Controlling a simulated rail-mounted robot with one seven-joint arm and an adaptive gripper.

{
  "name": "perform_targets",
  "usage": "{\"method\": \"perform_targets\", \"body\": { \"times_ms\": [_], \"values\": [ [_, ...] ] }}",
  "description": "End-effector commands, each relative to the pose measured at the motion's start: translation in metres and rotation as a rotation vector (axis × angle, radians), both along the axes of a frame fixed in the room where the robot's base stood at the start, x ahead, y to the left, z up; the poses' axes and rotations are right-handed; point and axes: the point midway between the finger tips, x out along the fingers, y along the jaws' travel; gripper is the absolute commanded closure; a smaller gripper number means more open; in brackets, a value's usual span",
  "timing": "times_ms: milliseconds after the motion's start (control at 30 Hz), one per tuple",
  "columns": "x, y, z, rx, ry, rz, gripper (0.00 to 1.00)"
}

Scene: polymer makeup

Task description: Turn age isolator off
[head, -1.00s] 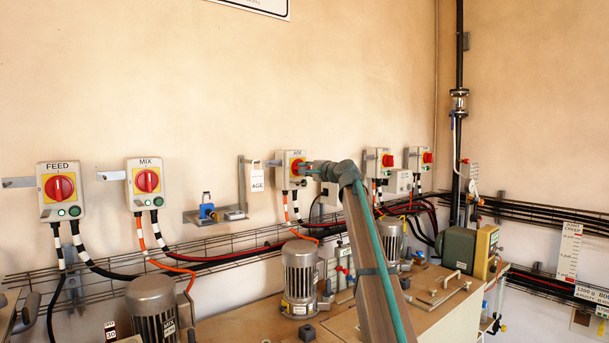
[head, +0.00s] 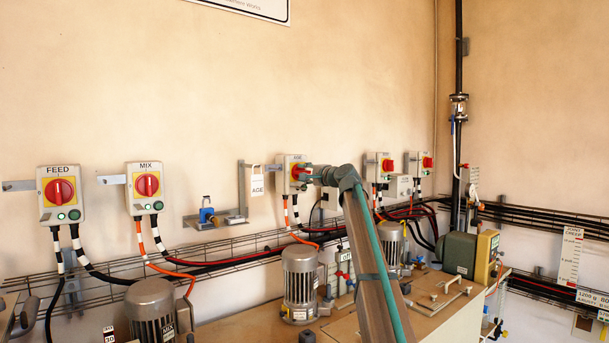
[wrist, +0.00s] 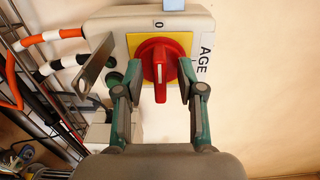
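The AGE isolator (head: 285,164) is a pale box on the wall with a red rotary knob. In the wrist view the red knob (wrist: 158,62) sits on a yellow plate, beside the AGE label (wrist: 205,61). Its raised handle runs up and down the picture, with a white mark on its lower part. A "0" shows above the knob. My gripper (wrist: 159,88) is open, one finger on each side of the handle; firm contact is not visible. In the head view my gripper (head: 305,173) is at the knob's right side and partly hides it.
FEED (head: 60,193) and MIX (head: 145,188) isolators stand to the left. A hanging AGE tag (head: 257,182) on a bracket is just left of the AGE isolator. In the wrist view a metal bracket (wrist: 95,62) and cables are close at left. Motors stand below.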

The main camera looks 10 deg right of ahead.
Motion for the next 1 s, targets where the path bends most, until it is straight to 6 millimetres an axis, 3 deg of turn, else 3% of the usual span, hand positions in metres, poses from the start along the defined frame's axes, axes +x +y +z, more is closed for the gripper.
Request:
{"method": "perform_targets", "body": {
  "times_ms": [333,800,1000],
  "values": [
    [-0.016,-0.008,-0.001,0.001,0.0,-0.001,0.61],
    [-0.089,-0.049,-0.001,0.0,0.0,-0.001,0.61],
    [-0.104,-0.058,0.0,0.0,0.0,0.0,0.61]
  ]
}}
